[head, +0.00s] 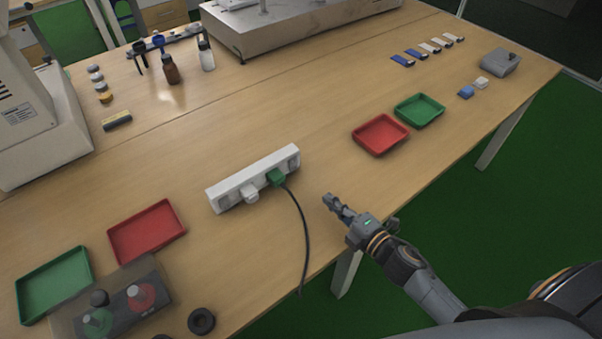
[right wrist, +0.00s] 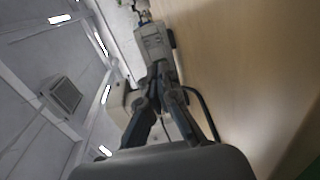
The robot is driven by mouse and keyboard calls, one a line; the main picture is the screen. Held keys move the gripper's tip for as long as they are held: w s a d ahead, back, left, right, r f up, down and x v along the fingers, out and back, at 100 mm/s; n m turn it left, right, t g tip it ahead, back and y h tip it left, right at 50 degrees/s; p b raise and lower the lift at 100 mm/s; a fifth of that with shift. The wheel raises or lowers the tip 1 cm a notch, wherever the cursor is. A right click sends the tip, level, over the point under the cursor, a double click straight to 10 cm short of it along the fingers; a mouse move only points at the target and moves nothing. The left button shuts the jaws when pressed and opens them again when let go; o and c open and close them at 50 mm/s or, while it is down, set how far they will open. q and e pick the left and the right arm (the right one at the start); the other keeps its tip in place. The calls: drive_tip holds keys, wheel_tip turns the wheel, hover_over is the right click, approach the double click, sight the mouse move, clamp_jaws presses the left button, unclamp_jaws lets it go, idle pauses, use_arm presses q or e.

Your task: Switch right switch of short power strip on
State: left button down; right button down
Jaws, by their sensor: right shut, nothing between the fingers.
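A short white power strip (head: 252,178) lies on the wooden table in the head view, tilted up toward the right. A green plug (head: 275,177) with a dark cable and a white plug (head: 250,193) sit in it. The switches are too small to make out clearly. My right gripper (head: 328,199) is shut and empty, to the right of the strip and apart from it, near the table's front edge. The right wrist view shows its fingers together (right wrist: 158,72), with a pale object (right wrist: 153,45) beyond them. My left gripper is not in view.
The dark cable (head: 304,235) runs from the green plug over the front edge. A button box (head: 70,325) is at lower left.

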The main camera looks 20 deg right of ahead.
drive_tip(key=p, duration=0.1)
approach(294, 169)
drive_tip(key=x, duration=0.5)
drive_tip(key=shift+w+r, duration=0.1)
drive_tip(key=shift+w, duration=0.15)
drive_tip(key=shift+x, duration=0.8)
drive_tip(key=shift+w+f, duration=0.2)
drive_tip(key=shift+f, duration=0.05)
drive_tip(key=shift+r, duration=0.15)
drive_tip(key=shift+s+d, duration=0.15)
drive_tip(key=shift+s, duration=0.45)
drive_tip(key=v, duration=1.1)
